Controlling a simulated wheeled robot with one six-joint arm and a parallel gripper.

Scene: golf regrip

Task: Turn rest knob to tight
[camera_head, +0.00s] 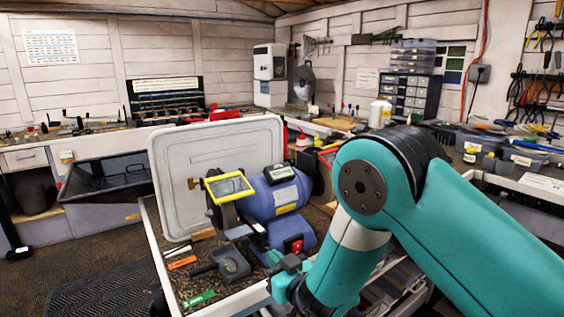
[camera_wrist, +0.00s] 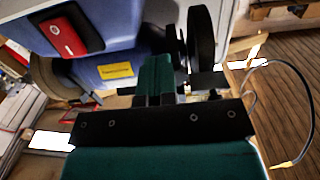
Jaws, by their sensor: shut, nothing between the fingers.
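A blue bench grinder (camera_head: 278,195) with a yellow-framed shield (camera_head: 229,188) and a red switch (camera_head: 293,245) stands in a shallow tray (camera_head: 154,220). It also shows in the wrist view, with its red switch (camera_wrist: 70,32) and a dark wheel (camera_wrist: 200,40). A dark bracket (camera_wrist: 208,82) lies right of my fingers, below that wheel; I cannot tell whether it is part of the rest. The rest knob cannot be clearly made out. My gripper (camera_head: 275,260) is shut and empty at the grinder's front, and its teal fingers (camera_wrist: 154,75) point toward the grinder's underside.
A grey lid (camera_head: 215,150) stands upright behind the grinder. A black bin (camera_head: 105,200) stands to the left. A cable (camera_wrist: 300,110) loops at right in the wrist view.

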